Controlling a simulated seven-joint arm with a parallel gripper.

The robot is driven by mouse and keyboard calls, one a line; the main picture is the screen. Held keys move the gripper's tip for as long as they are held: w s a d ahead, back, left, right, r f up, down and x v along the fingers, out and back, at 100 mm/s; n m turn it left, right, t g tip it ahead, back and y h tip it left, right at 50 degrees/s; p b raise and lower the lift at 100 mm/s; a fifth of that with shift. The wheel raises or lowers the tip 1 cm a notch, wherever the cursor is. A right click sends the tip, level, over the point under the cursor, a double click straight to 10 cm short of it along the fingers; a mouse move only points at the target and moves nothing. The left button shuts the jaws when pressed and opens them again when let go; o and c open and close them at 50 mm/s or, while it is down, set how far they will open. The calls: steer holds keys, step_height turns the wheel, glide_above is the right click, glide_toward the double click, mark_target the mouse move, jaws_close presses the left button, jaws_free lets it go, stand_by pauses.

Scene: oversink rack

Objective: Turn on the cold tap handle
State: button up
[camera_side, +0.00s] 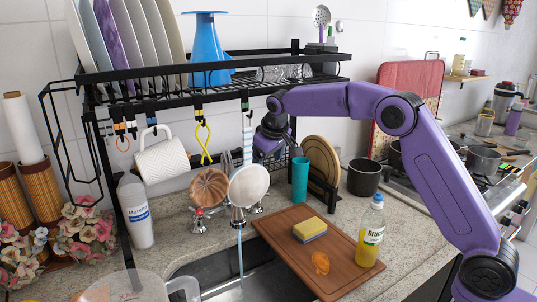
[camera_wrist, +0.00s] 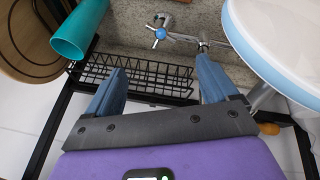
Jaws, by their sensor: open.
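The cold tap handle (camera_wrist: 161,33), chrome with a blue centre, shows at the top of the wrist view, beyond and between my fingertips. My gripper (camera_wrist: 162,75) is open, with two blue fingers apart and nothing between them. Neither finger appears to touch the handle. In the side view my gripper (camera_side: 272,143) is beside the hanging rack, its fingertips hard to make out. The faucet (camera_side: 238,215) is partly hidden by a white round pan. A thin bluish stream below it looks like water. Another handle (camera_side: 199,221) with a red mark stands left.
The white pan (camera_side: 249,186) hangs close to the faucet and fills the wrist view's right. A black wire basket (camera_wrist: 135,78) lies beneath my fingers. A turquoise cup (camera_side: 300,180) stands nearby. A cutting board (camera_side: 285,246) holds a sponge and bottle. The black rack (camera_side: 215,92) is overhead.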

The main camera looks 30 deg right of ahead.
steer(key=shift+v, duration=1.15)
